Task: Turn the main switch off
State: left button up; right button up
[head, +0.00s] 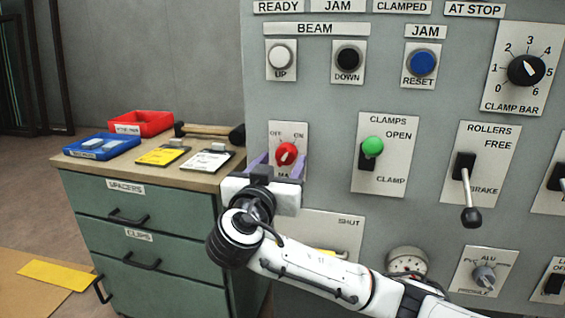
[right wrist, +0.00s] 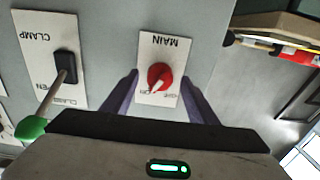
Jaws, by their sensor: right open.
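The main switch is a red rotary knob (head: 287,153) on a white plate marked OFF at left and ON at right. It also shows in the right wrist view (right wrist: 159,77), upside down, with its white pointer toward ON. My right gripper (head: 281,162) is in front of the plate's lower part, hiding some of the MAIN label. Its purple fingers are open, one on each side of the plate, and it is empty. In the right wrist view the knob lies between the fingertips (right wrist: 160,80), with gaps on both sides. My left gripper is out of view.
The green-knobbed clamps lever (head: 372,150) is right of the switch, and the rollers lever (head: 468,190) farther right. Beam buttons sit above. A green cabinet (head: 150,240) at left carries red (head: 141,122) and blue (head: 102,145) trays, tags and a hammer-like tool.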

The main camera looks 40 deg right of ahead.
jog(key=shift+w+d, duration=0.4)
jog(key=shift+d, duration=0.1)
jog(key=c, duration=1.1)
jog(key=shift+o, duration=0.2)
